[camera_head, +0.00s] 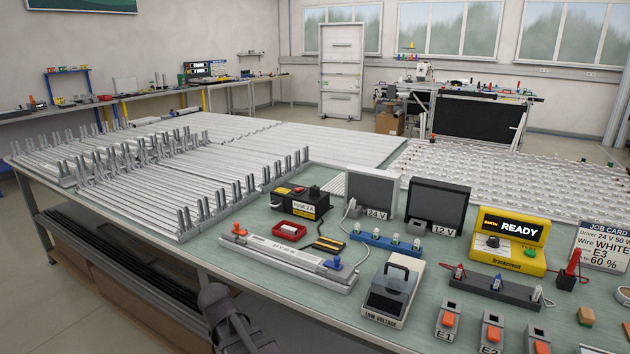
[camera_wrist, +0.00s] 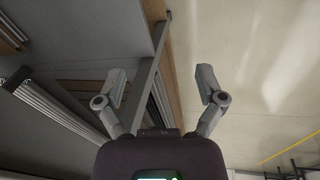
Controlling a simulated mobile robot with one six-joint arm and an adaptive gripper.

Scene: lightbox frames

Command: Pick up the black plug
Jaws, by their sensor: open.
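My gripper (camera_wrist: 163,82) is open and empty in the wrist view, its two fingers spread apart over floor and the bench frame. I cannot pick out a black plug for certain in the head view. A dark terminal block (camera_head: 515,298) at the right of the bench carries a red, a blue and a white upright piece. A black box with a fuse label (camera_head: 296,201) has a small dark knob on top. Part of my arm shows at the bottom left of the head view, apart from these things.
The green bench (camera_head: 240,245) holds a long lamp bar (camera_head: 285,258), red tray (camera_head: 289,231), low-voltage unit (camera_head: 393,292), two dark screens, a yellow tester (camera_head: 507,241) and E-labelled holders (camera_head: 448,318). Metal rails with upright posts fill its left. Bare bench shows around the tray.

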